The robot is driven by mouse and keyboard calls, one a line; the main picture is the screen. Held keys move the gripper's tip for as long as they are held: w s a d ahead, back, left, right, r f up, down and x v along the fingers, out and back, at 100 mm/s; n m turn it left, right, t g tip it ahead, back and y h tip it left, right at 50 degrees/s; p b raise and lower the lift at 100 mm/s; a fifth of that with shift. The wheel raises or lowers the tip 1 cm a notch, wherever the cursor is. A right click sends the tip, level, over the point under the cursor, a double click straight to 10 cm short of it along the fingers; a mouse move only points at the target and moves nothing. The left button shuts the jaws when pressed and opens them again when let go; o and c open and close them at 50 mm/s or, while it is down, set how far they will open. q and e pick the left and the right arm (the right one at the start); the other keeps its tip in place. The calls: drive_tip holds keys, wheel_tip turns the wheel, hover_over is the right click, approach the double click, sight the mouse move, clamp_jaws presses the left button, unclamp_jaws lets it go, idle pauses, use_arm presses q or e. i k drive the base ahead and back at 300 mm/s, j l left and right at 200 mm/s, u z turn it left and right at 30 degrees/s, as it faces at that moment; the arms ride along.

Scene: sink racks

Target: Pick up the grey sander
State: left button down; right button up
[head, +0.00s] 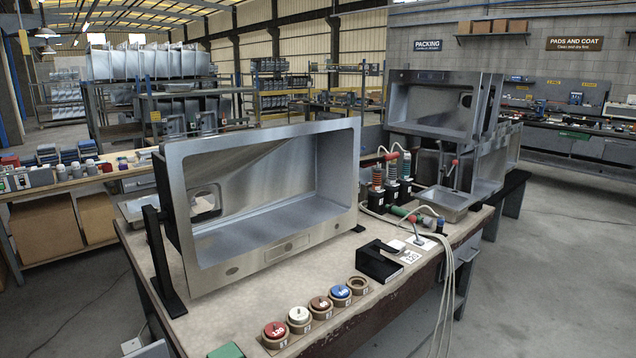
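Neither of my grippers is in view. No tool is clearly recognisable as the grey sander at this size. Several upright tools with dark bodies and ribbed coloured upper parts (377,180) stand at the workbench's back right, with hoses at their tops. A green-ended tool (400,212) lies in front of them. A small greyish tool (417,239) with a red part above it sits on a white plate or card nearby. A black block-like holder with a raised handle (380,264) stands in front of these.
A large steel sink (175,200) stands on its side on the workbench (215,318), opening forward, beside a black post (158,255). Round coloured pads (276,331) line the front edge. Pale hoses (447,285) hang over the right edge. More steel sinks (430,108) stand behind. The right floor is clear.

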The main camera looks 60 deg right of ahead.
sight(392, 184)
drive_tip(key=z, duration=2.4)
